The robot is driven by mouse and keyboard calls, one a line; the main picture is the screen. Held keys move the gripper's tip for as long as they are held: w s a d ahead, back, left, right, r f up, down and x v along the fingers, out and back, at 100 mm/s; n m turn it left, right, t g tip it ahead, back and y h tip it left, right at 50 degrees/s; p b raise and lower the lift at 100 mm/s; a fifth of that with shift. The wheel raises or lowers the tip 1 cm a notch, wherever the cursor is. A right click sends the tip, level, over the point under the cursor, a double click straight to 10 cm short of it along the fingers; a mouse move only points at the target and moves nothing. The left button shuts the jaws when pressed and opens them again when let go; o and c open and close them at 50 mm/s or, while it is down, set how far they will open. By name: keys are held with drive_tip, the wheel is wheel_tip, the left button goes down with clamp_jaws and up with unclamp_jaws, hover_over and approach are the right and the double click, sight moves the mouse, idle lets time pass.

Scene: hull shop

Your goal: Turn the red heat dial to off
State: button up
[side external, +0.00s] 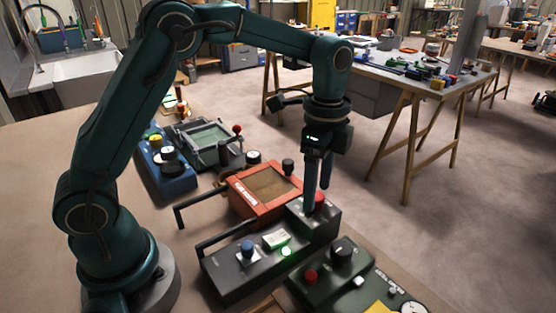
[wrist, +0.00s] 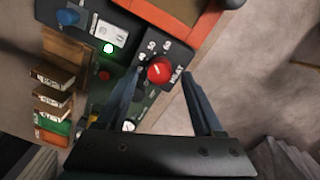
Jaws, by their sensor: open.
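The red heat dial (wrist: 160,70) sits on the end of a dark control box, with the word HEAT and small white marks beside it in the wrist view. Its setting is too small to read. In the side view the dial (side external: 320,197) shows partly behind my fingers. My gripper (side external: 317,200) points down over that end of the box (side external: 238,280). It is open, with one finger on each side of the dial in the wrist view. A gap shows between the dial and each finger there; I cannot tell the exact height of the tips.
The same box carries a blue knob (side external: 247,249), a lit green lamp (side external: 286,252) and a long bar handle. An orange-red box (side external: 240,192) stands close behind. A dark green box with a black knob (side external: 343,249) stands in front. Small labelled boxes (wrist: 52,98) show in the wrist view.

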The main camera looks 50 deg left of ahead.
drive_tip(key=shift+f, duration=0.6)
drive_tip(key=shift+c, duration=0.3)
clamp_jaws()
